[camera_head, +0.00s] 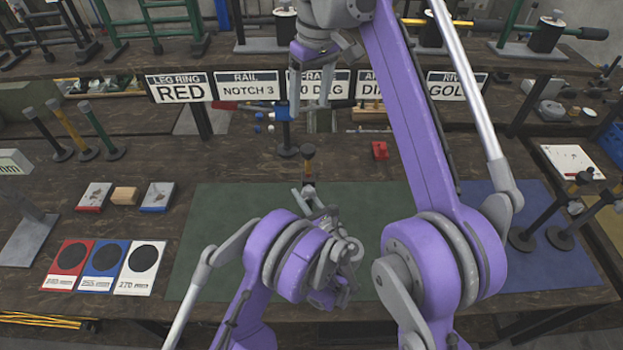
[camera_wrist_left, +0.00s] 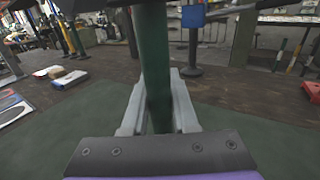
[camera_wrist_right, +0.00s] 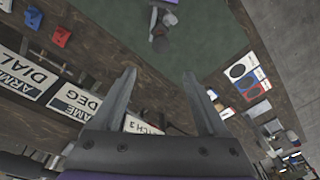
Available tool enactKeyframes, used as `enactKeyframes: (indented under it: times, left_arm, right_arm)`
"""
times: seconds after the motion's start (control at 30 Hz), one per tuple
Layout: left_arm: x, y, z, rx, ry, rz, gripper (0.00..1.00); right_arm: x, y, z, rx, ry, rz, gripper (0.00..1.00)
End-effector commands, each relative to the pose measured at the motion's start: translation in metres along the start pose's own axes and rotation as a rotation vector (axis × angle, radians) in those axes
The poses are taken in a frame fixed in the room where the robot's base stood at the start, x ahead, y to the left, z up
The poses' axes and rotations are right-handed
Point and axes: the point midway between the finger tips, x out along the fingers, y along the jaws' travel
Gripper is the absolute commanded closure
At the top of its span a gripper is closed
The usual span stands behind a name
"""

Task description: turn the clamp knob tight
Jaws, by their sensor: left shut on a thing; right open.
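My left gripper (camera_head: 312,197) is low over the green mat (camera_head: 230,215). Its two grey fingers are shut on a dark green upright post (camera_wrist_left: 157,70), which fills the middle of the left wrist view. A blue block (camera_wrist_left: 193,16) sits on a dark stand behind the green post. I cannot clearly pick out the clamp knob.
A red block (camera_head: 380,150) lies behind the mat. Red, blue and white cards (camera_head: 105,266) lie at the left. Posts with round bases stand at far left and right (camera_head: 560,235). The mat's left part is clear.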

Motion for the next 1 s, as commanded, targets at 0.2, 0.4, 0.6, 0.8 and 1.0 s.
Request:
enactKeyframes:
  times: [0.2, 0.4, 0.6, 0.8, 1.0]
  left_arm:
    - [0.000, 0.000, 0.000, 0.000, 0.000, 0.001, 1.00]
    - [0.000, 0.000, 0.000, 0.000, 0.000, 0.000, 1.00]
    - [0.000, 0.000, 0.000, 0.000, 0.000, 0.000, 1.00]
    - [0.000, 0.000, 0.000, 0.000, 0.000, 0.000, 1.00]
    - [0.000, 0.000, 0.000, 0.000, 0.000, 0.000, 1.00]
  right_arm:
    - [0.022, 0.004, 0.024, 0.226, 0.146, -0.057, 0.24]
    - [0.056, -0.001, 0.060, 0.441, 0.277, -0.120, 0.24]
    - [0.092, -0.010, 0.098, 0.613, 0.378, -0.177, 0.24]
    - [0.111, -0.015, 0.118, 0.699, 0.426, -0.208, 0.24]
    - [0.128, -0.017, 0.112, 0.711, 0.434, -0.213, 0.24]
